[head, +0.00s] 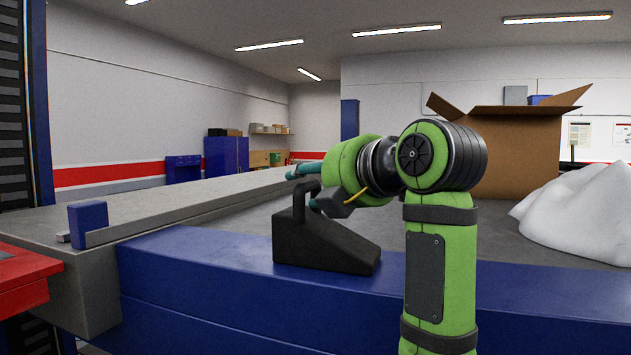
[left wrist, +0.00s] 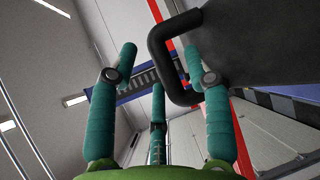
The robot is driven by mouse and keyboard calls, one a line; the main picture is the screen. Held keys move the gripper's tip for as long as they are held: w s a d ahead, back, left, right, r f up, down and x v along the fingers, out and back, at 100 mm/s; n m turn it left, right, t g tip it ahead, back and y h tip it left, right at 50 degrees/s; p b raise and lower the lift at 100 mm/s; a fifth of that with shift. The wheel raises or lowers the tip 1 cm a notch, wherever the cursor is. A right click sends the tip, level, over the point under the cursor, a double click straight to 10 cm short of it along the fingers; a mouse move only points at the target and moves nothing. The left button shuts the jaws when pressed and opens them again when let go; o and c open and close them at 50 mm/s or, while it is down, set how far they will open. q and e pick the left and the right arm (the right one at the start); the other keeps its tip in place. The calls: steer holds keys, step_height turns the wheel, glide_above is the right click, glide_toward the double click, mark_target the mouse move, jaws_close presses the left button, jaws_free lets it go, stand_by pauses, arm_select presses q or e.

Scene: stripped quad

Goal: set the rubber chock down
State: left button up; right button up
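The rubber chock (head: 322,244), a black wedge with a loop handle on its taller left end, appears upright on the blue edge of the bench (head: 216,255) in the head view. Contact underneath is hard to make out. My left gripper (head: 308,183) is at the handle, its teal fingers pointing left. In the left wrist view my left gripper (left wrist: 157,62) has its fingers spread wide. The handle (left wrist: 159,62) lies near the right finger, not pinched between the fingers. The chock's dark body fills the upper right there. My right gripper is not in view.
A grey slab (head: 165,202) with a small blue block (head: 88,224) lies to the left. An open cardboard box (head: 515,150) and a white heap (head: 585,212) stand to the right. A red surface (head: 25,275) is at the lower left.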

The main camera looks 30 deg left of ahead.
arm_select(q)
steer(key=shift+r, duration=0.3)
steer(key=b+v, duration=0.1)
steer(key=v, duration=0.1)
steer(key=b+v, duration=0.1)
steer(key=v, duration=0.1)
steer(key=shift+f+b, duration=0.3)
steer(key=shift+f, duration=0.05)
steer(key=b+v, duration=0.2)
steer(key=v, duration=0.6)
steer(key=shift+r, duration=0.2)
